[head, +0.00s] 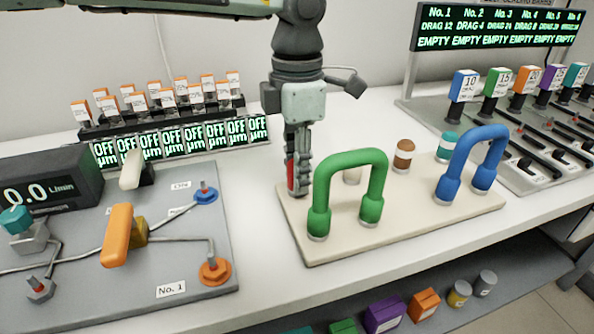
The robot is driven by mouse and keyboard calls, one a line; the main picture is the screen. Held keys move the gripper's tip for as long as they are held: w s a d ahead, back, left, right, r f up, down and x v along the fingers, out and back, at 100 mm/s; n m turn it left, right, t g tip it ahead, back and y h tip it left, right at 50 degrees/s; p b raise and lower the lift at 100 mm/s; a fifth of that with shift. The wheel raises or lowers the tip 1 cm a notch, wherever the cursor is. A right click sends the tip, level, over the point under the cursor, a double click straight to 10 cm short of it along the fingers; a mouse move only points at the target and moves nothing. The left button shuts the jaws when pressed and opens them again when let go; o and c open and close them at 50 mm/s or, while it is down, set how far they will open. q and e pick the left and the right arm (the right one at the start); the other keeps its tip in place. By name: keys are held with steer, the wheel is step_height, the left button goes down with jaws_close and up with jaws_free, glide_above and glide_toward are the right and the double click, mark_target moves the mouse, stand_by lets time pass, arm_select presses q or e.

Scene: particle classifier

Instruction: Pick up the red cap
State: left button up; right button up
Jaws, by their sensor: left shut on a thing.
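My left gripper (295,175) comes down from the top middle and points straight down at the left back part of the cream board (420,225). It is shut on the red cap (291,174). Only a narrow red strip of the cap shows between the dark fingers, and the rest is hidden by them. The fingertips are close to the board's left edge, just left of the green handle (372,208). I cannot tell whether the cap touches the board. My right gripper is not in view.
On the board, a blue handle (448,188), a brown cap (404,153) and a teal cap (447,145) stand right of the gripper. A valve panel (190,268) with an orange lever (117,236) lies left. Sliders fill the right. The table's front strip is clear.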

arm_select(q)
steer(key=r, duration=0.4)
steer(key=shift+a+r+b, duration=0.1)
steer(key=shift+a+b, duration=0.15)
steer(key=shift+b, duration=0.05)
steer(key=s+a+r+b, duration=0.1)
steer(key=s+a+r, duration=0.3)
steer(key=a, duration=0.6)
step_height(320, 180, up, 3)
steer(key=shift+a+f, duration=0.2)
steer(key=shift+a, duration=0.05)
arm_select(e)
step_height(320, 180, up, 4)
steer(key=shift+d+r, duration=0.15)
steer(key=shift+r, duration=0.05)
arm_select(q)
steer(key=shift+r, duration=0.1)
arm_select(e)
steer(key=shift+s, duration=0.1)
arm_select(q)
steer(key=shift+r+p, duration=1.5)
steer(key=shift+r, duration=0.7)
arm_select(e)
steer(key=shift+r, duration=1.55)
arm_select(q)
steer(key=shift+r, duration=0.15)
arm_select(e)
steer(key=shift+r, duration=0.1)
